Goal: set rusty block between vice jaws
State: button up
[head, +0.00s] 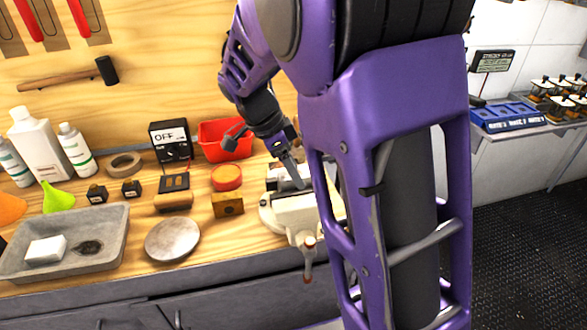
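A brown, rusty-looking block (228,205) with a dark spot on its front face sits on the wooden bench, just left of the vice. The pale vice (296,212) stands at the bench's front edge, with its handle hanging over the edge. My arm hides part of the vice's right side. My gripper (297,182) points down over the vice's jaws, apart from the brown block. The fingers are small and seen edge-on, so I cannot tell whether they are open or hold anything. The gap between the jaws is mostly hidden.
A red-orange round tin (227,177) stands behind the block, with a red bin (225,140) farther back. A brush-like block (174,193), a round metal disc (172,239) and a grey stone tray (112,248) lie to the left. A black meter (171,141) stands near the wall.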

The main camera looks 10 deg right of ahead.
jog(key=shift+r, duration=0.1)
jog(key=p+v, duration=0.1)
jog(key=v, duration=1.1)
